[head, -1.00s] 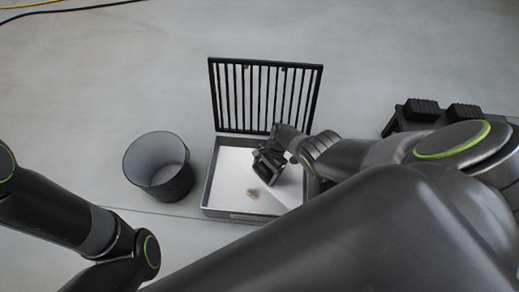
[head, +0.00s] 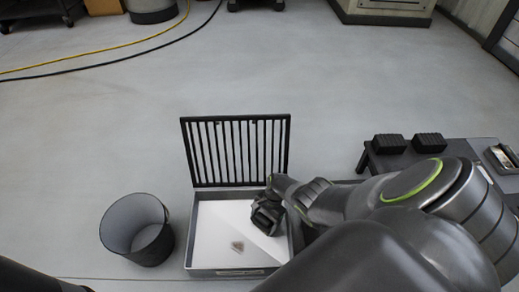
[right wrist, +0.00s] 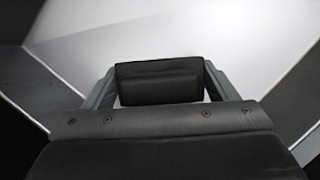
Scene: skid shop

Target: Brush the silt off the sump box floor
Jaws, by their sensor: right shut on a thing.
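The sump box (head: 191,240) is a shallow grey tray with a white floor, and its black slatted grate (head: 236,152) stands upright at the back edge. A small grey-brown patch, the silt (head: 238,246), lies on the floor near the front middle. My right gripper (head: 266,217) is over the right half of the box. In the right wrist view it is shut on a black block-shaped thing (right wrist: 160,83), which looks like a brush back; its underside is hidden. I cannot tell whether it touches the floor. My left gripper is not in view.
A dark round bin (head: 137,230) stands just left of the box. A low dark bench (head: 455,152) with two black blocks (head: 389,143) is at the right. Yellow and black cables cross the far floor. Open floor lies behind the grate.

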